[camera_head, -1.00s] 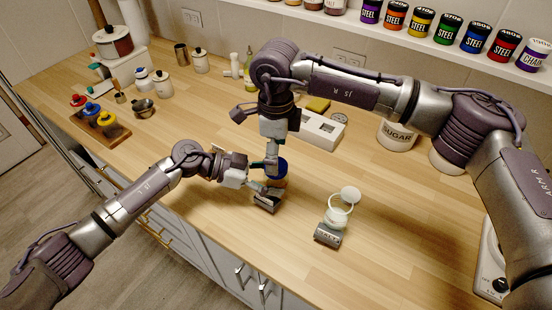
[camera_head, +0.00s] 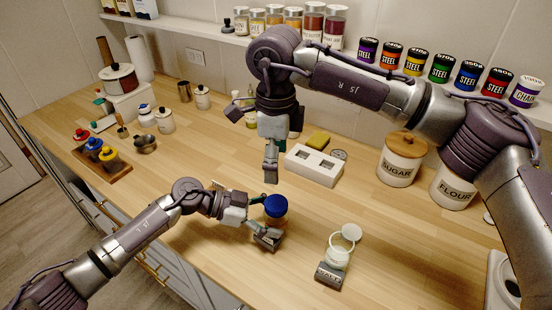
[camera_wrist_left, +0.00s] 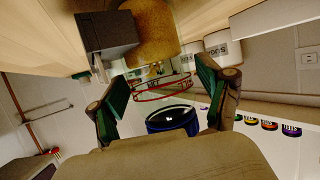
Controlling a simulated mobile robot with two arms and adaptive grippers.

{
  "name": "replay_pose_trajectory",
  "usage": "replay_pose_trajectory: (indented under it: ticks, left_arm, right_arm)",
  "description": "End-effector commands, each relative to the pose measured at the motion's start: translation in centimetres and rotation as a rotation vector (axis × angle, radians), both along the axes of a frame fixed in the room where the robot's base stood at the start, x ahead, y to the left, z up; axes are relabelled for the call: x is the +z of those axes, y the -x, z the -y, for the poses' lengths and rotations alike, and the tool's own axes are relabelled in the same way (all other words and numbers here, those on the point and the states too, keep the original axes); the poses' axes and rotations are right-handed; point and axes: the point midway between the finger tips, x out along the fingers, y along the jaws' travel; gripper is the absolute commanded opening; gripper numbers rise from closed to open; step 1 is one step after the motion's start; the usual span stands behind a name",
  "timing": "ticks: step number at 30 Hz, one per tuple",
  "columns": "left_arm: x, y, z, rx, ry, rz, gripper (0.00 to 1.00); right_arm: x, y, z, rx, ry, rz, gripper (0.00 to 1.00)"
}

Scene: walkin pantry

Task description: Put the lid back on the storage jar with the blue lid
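In the left wrist view the jar (camera_wrist_left: 150,35) appears upside down with orange-brown contents, a red ring and the blue lid (camera_wrist_left: 172,118); how firmly the lid sits I cannot tell. My left gripper (camera_head: 258,213) is at the jar from the left, its fingers spread on either side of it. In the wrist view its green-padded fingers (camera_wrist_left: 163,80) look apart. My right gripper (camera_head: 271,181) hangs pointing down above and behind the lid, holding nothing visible; its finger gap is hidden.
A grey label stand (camera_head: 267,239) sits before the jar. To the right is an open jar (camera_head: 337,259) with a white lid (camera_head: 350,232) at its rim and another stand (camera_head: 328,276). A white holder (camera_head: 314,166) and sugar canister (camera_head: 399,165) stand behind.

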Motion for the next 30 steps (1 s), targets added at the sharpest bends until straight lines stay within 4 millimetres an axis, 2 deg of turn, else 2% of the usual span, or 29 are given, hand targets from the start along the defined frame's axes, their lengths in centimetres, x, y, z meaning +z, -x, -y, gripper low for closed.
replay_pose_trajectory:
  ticks: [10, 14, 24, 30]
  left_arm:
    - [0.0, 0.0, -0.1, 0.0, 0.0, 0.0, 0.88]
    - [0.3, -0.1, -1.0, 0.002, -0.002, 0.001, 0.88]
    - [2.9, -0.1, -7.5, 0.004, -0.004, 0.002, 0.88]
    - [4.1, 0.0, -10.2, 0.001, -0.002, 0.0, 0.88]
  right_arm:
    - [0.0, 0.0, 0.0, 0.0, 0.0, 0.0, 0.83]
    - [0.0, 0.0, 0.0, 0.0, 0.0, 0.0, 0.83]
    - [0.0, 0.0, 0.0, 0.0, 0.0, 0.0, 0.83]
    - [0.0, 0.0, 0.0, 0.0, 0.0, 0.0, 0.83]
